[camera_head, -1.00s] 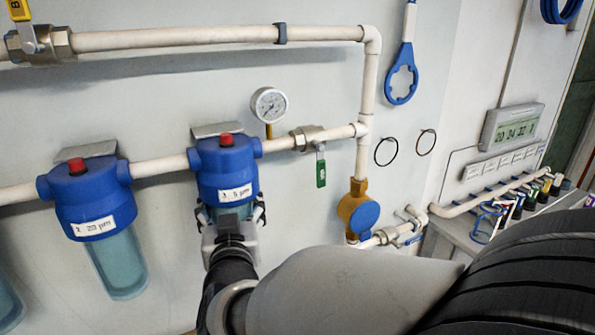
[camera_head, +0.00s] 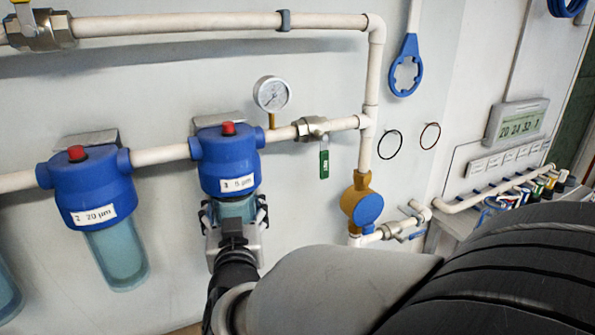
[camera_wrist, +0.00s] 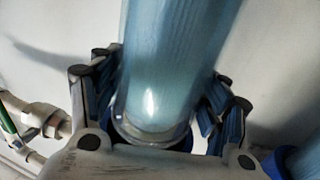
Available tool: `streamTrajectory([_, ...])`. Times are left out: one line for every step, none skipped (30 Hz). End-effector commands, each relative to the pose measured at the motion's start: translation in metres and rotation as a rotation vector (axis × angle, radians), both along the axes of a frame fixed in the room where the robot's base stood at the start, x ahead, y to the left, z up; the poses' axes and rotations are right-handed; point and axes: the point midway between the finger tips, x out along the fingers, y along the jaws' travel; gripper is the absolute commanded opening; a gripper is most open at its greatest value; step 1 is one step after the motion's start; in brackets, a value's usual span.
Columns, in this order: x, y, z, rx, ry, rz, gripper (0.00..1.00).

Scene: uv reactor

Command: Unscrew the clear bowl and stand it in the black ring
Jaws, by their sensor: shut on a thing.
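The clear, bluish bowl (camera_head: 236,209) is under the blue filter head labelled 5 µm (camera_head: 227,160), in line with it. I cannot tell whether the two still touch. My gripper (camera_head: 234,216) is shut around the bowl from the front, just below the head. In the wrist view the bowl (camera_wrist: 170,70) stands between the two dark finger sets of my gripper (camera_wrist: 160,110). Its lower part is hidden behind my wrist in the head view. A thin black ring (camera_head: 378,145) shows on the wall at right; I cannot tell whether it is the task's ring.
A second blue filter head (camera_head: 88,190) with a clear bowl (camera_head: 117,258) stands left of my gripper. White pipe, a pressure gauge (camera_head: 271,93), a green-handled valve (camera_head: 324,162) and a brass meter (camera_head: 361,204) are to the right. A blue wrench (camera_head: 405,66) hangs above.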

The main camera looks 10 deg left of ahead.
Motion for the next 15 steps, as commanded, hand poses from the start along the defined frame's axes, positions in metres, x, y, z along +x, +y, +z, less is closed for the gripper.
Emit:
streamTrajectory([0.000,0.000,0.001,0.002,-0.007,-0.001,0.27])
streamTrajectory([0.000,0.000,0.000,0.002,-0.007,-0.001,0.27])
streamTrajectory([0.000,0.000,-0.001,0.002,-0.007,-0.001,0.27])
streamTrajectory([0.000,0.000,-0.002,0.002,-0.007,-0.001,0.27])
streamTrajectory([0.000,0.000,-0.003,0.002,-0.007,-0.001,0.27])
streamTrajectory([0.000,0.000,-0.004,0.002,-0.007,-0.001,0.27])
streamTrajectory([0.000,0.000,-0.005,0.002,-0.006,-0.001,0.27])
streamTrajectory([0.000,0.000,-0.007,0.002,-0.006,-0.001,0.27])
streamTrajectory([0.000,0.000,-0.008,0.003,-0.005,-0.001,0.27])
streamTrajectory([0.000,0.000,-0.009,0.003,-0.005,-0.001,0.27])
streamTrajectory([0.000,0.000,-0.010,0.003,-0.005,-0.001,0.27])
streamTrajectory([0.000,0.000,-0.012,0.003,-0.005,-0.001,0.27])
streamTrajectory([0.000,0.000,-0.013,0.003,-0.005,-0.001,0.27])
streamTrajectory([0.000,0.000,-0.014,0.003,-0.005,-0.001,0.27])
streamTrajectory([0.000,0.000,-0.015,0.002,-0.006,-0.001,0.27])
